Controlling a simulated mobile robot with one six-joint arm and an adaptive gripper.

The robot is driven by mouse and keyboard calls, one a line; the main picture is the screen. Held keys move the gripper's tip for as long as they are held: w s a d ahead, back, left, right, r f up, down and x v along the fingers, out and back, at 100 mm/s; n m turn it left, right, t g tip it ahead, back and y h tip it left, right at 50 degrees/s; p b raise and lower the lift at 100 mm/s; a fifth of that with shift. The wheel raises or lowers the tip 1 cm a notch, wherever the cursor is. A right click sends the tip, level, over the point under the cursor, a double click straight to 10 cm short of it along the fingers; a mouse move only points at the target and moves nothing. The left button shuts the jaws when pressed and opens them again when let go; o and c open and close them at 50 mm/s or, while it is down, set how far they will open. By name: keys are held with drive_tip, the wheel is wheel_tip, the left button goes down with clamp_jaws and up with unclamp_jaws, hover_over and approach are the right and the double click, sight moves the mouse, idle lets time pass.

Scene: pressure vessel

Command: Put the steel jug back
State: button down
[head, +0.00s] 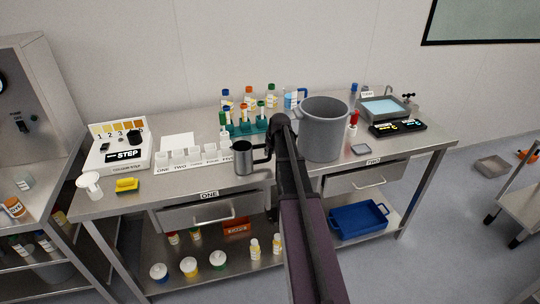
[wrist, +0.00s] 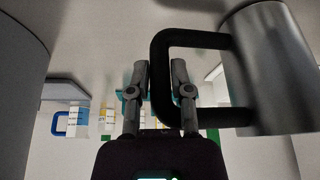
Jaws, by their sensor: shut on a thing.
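The steel jug (head: 243,161) is a small grey metal cup with a black handle. It is at the front middle of the steel bench, left of my arm. My gripper (wrist: 160,78) is shut on the jug's black handle, with one finger on each side of the handle's bar. The jug's metal body (wrist: 275,70) fills the right of the wrist view. In the head view my arm's end hides the fingers. I cannot tell whether the jug's base touches the bench top.
A large grey pot (head: 324,130) stands just right of my gripper. A row of white cups (head: 195,156) is to the left. A rack of tubes (head: 248,125) and bottles stand behind. A sink tray (head: 383,109) and black scale (head: 398,129) are at the right.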

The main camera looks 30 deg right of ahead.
drive_tip(key=shift+f, duration=0.25)
drive_tip(key=c, duration=0.5)
unclamp_jaws()
drive_tip(key=shift+r, duration=0.1)
drive_tip(key=shift+c, duration=0.2)
drive_tip(key=shift+r, duration=0.15)
drive_tip(key=p+v, duration=1.1)
drive_tip(key=v, duration=0.1)
idle(0.7)
